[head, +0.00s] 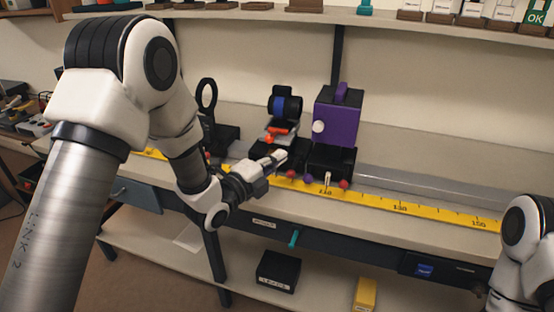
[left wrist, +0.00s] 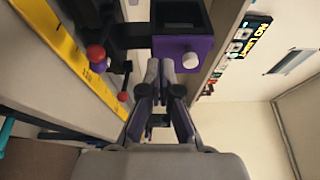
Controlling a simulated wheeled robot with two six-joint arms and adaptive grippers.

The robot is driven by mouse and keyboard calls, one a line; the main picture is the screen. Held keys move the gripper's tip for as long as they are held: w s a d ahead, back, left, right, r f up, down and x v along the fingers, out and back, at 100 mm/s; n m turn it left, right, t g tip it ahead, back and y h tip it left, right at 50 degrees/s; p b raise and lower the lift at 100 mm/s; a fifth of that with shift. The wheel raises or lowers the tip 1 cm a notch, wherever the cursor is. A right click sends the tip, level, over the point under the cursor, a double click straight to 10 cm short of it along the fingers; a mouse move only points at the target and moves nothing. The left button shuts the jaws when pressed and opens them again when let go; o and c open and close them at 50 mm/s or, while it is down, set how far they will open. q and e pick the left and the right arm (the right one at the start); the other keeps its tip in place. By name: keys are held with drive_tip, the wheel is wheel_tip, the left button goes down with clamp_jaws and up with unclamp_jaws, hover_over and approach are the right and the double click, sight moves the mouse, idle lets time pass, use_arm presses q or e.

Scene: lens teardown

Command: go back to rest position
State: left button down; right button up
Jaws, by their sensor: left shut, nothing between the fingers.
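My left gripper (head: 279,157) reaches in over the front of the bench, close to the black mounts beneath the lens holder and the purple box. It is shut with nothing between the fingers. In the left wrist view the gripper (left wrist: 160,64) shows its two fingers together, pointing at the purple box (left wrist: 193,50) with its white knob. The purple box also stands upright in the head view (head: 339,124), right of the gripper. Whether the fingertips touch anything is not clear. My right arm shows only in part at the lower right, and its gripper is out of view.
A lens holder (head: 285,106) with a blue band and a black ring (head: 206,95) on a stand are also on the bench. A yellow ruler (head: 400,207) runs along the front. A black box (head: 278,271) and a yellow block (head: 365,294) are on the shelf below.

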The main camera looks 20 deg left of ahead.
use_arm(q)
drive_tip(key=a+v, duration=0.1)
drive_tip(key=v, duration=0.6)
drive_tip(key=s+f+n+g+y+p, duration=0.2)
drive_tip(key=s+f+n+g+p, duration=0.15)
drive_tip(key=s+f, duration=0.45)
drive_tip(key=s+f+n+g+y+p, duration=0.15)
drive_tip(key=s+f+g+p, duration=0.3)
drive_tip(key=f, duration=0.75)
drive_tip(key=s+a+f+n+g+y, duration=0.2)
drive_tip(key=s+f+n+g, duration=0.2)
drive_tip(key=s+n, duration=0.4)
drive_tip(key=s+a+f+n+g+y, duration=0.1)
drive_tip(key=s+a+f+n+g, duration=0.1)
drive_tip(key=s+n, duration=0.7)
drive_tip(key=f+n+g, duration=0.1)
drive_tip(key=g, duration=0.1)
drive_tip(key=shift+a+f+n+g+y+p, duration=0.3)
drive_tip(key=shift+f+g+y+p, duration=0.05)
drive_tip(key=shift+f+g+p, duration=0.05)
use_arm(e)
wheel_tip(320, 180, up, 9)
drive_tip(key=w, duration=0.1)
drive_tip(key=shift+a+f, duration=0.2)
drive_tip(key=shift+a, duration=0.1)
